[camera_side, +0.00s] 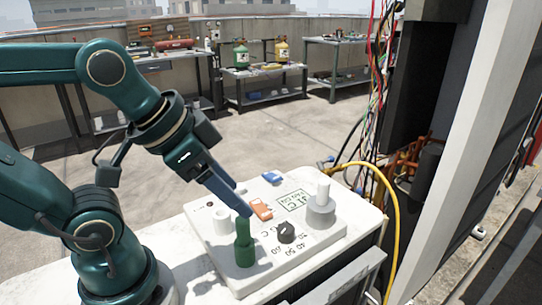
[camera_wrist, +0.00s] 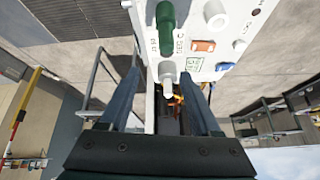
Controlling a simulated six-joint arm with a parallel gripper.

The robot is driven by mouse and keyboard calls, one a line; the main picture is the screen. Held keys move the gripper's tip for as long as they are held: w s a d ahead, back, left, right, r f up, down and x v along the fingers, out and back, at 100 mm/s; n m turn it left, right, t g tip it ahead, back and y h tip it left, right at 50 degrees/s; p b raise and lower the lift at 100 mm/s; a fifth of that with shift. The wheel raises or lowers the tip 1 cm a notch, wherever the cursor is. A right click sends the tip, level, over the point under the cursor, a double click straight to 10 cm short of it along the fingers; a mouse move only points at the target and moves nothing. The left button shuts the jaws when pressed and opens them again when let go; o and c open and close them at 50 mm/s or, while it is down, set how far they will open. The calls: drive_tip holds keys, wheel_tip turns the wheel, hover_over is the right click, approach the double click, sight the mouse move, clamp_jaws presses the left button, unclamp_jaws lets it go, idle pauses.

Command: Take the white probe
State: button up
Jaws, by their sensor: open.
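The white probe (camera_side: 323,187) stands upright in a round grey holder (camera_side: 320,213) at the right end of a light panel. In the wrist view the probe (camera_wrist: 168,84) shows between my two fingers in the picture. My gripper (camera_side: 244,211) is open, with its fingertips above the panel, left of the probe and apart from it in the side view. The fingers also frame the wrist view (camera_wrist: 160,75). A green probe (camera_side: 244,243) stands upright at the panel's front left.
The panel (camera_side: 215,250) also carries an empty-looking white holder (camera_side: 221,220), a black knob (camera_side: 287,232), an orange clip (camera_side: 261,210) and a blue clip (camera_side: 272,177). A yellow hose (camera_side: 394,215) and hanging wires (camera_side: 377,90) are to the right. Benches stand behind, across open floor.

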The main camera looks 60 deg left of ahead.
drive_tip(key=w+r+m, duration=0.2)
drive_tip(key=w+r, duration=0.1)
drive_tip(key=w, duration=0.3)
drive_tip(key=m+g+h, duration=0.1)
drive_tip(key=m, duration=0.1)
approach(322, 181)
drive_tip(key=w+d+f, duration=0.2)
drive_tip(key=shift+n+g+h, duration=0.3)
drive_tip(key=shift+g, duration=0.3)
drive_tip(key=f, duration=0.1)
drive_tip(key=a+f, duration=0.1)
drive_tip(key=w+f, duration=0.1)
drive_tip(key=f, duration=0.1)
drive_tip(key=shift+w+a, duration=0.15)
drive_tip(key=shift+a, duration=0.05)
drive_tip(key=shift+x, duration=2.4)
clamp_jaws()
